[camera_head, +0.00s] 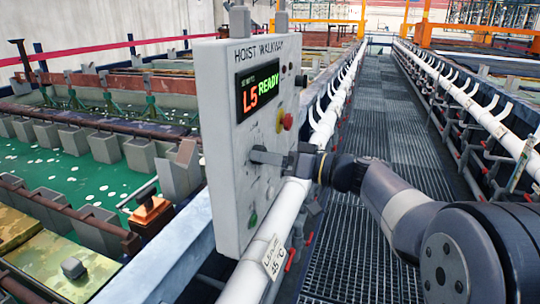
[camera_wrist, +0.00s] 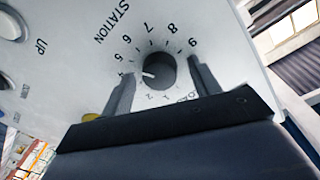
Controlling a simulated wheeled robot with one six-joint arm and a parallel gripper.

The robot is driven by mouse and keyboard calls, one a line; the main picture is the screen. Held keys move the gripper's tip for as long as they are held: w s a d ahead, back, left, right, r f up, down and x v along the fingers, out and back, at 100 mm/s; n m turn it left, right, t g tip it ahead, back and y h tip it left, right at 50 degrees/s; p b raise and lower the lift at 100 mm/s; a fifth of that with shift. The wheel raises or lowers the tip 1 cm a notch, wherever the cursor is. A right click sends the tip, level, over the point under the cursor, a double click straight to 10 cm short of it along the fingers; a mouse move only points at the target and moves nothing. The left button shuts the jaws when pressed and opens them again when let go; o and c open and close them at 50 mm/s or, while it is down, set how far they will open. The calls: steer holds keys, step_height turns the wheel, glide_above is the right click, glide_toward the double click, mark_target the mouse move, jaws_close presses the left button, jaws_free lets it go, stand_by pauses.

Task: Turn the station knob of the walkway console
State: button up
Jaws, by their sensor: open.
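The walkway console (camera_head: 225,130) is a light grey upright panel marked "HOIST WALKWAY", with a lit display (camera_head: 258,90) reading "L5" in red and "READY" in green. In the wrist view, the station knob (camera_wrist: 160,70) is a dark round dial under the word STATION. Its white mark points left, close to the 4. My gripper (camera_head: 256,156) reaches the panel face from the right. In the wrist view its two fingers (camera_wrist: 161,75) are open, one on each side of the knob, with gaps showing. Whether they touch the panel I cannot tell. In the head view my gripper hides the knob.
A red knob on yellow (camera_head: 286,122) sits above my gripper, and a green button (camera_head: 252,220) below it. In the wrist view, a pale round control (camera_wrist: 10,24) lies near "UP". A white pipe (camera_head: 262,255) runs past the console. The grating walkway (camera_head: 375,115) is clear ahead.

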steer(key=shift+c, duration=0.6)
steer(key=c, duration=0.9)
steer(key=shift+m, duration=0.3)
steer(key=shift+w+r+m+g+p, duration=0.1)
steer(key=shift+m+g+p, duration=0.4)
steer(key=shift+m+p, duration=3.45)
steer(key=shift+w+r+m+g+p, duration=0.1)
steer(key=shift+m+g+p, duration=0.55)
steer(key=shift+m, duration=6.5)
steer(key=shift+f, duration=0.1)
